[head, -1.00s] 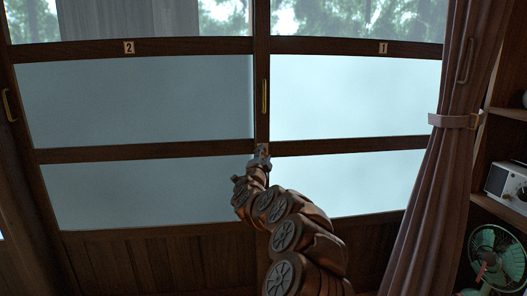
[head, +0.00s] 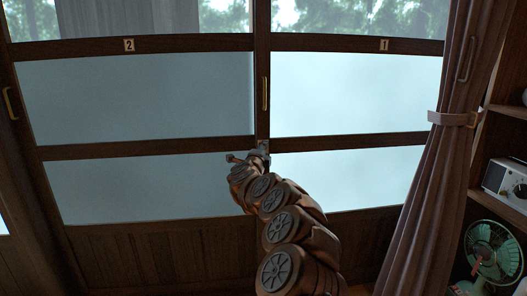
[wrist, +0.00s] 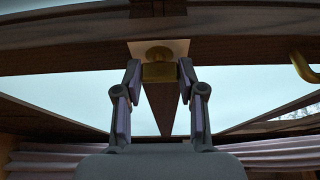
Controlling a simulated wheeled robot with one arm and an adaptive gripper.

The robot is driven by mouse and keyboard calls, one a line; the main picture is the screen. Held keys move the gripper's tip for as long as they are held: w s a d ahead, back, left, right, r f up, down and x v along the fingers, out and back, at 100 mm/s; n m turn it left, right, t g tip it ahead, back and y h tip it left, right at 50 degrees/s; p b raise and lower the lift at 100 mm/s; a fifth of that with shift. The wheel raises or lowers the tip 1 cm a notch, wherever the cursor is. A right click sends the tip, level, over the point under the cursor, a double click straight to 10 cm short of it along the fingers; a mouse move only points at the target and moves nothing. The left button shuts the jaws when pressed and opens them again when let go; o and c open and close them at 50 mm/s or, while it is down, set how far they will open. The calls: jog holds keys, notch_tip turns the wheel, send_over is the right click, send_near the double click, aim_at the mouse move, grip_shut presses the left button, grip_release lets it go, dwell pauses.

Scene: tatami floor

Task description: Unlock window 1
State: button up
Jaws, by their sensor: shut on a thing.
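Window 1 (head: 350,95) is the right sliding panel, with a frosted pane, a dark wood frame and a "1" label (head: 384,45). A long brass pull handle (head: 265,93) sits on the stile between the two windows. My gripper (head: 262,149) is at this stile, below the handle. In the wrist view, my gripper's fingers (wrist: 159,72) are shut on a brass window lock (wrist: 159,73) with a rounded knob and a pale plate behind it. In the head view the lock is hidden by my gripper.
Window 2 (head: 135,100) is the left panel, with its own handle (head: 10,103) at its far left. A tied brown curtain (head: 425,200) hangs at the right. Beyond it, shelves hold a white radio (head: 508,180) and a green fan (head: 490,245).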

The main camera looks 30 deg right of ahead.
dwell(0.3)
jog(key=o, duration=1.1)
jog(key=shift+o, duration=0.2)
jog(key=v, duration=1.2)
jog(key=shift+r, duration=0.1)
